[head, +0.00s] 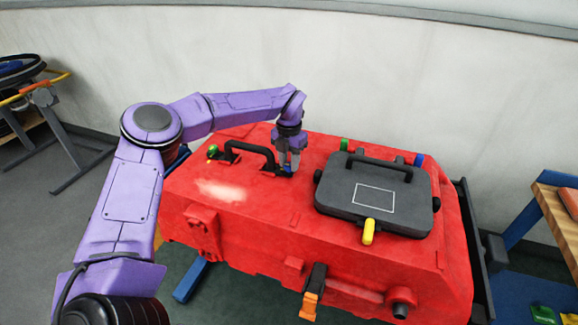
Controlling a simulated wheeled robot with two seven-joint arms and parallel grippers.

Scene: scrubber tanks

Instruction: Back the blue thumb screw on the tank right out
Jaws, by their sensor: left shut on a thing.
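The red tank (260,225) fills the middle of the head view. My left gripper (289,168) points down at its top, at the right end of a black handle (250,150). It is shut on a small blue thumb screw (288,170), mostly hidden between the fingertips. Whether the screw is still seated cannot be told. A second blue knob (419,160) stands behind the dark grey lid (350,208). My right gripper is not in view.
Green knobs (212,150) (344,144) and a yellow knob (368,232) are also on the tank. An orange-and-black latch (313,290) is on its front. A wooden bench (556,212) stands at right, a grey wall (400,70) behind.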

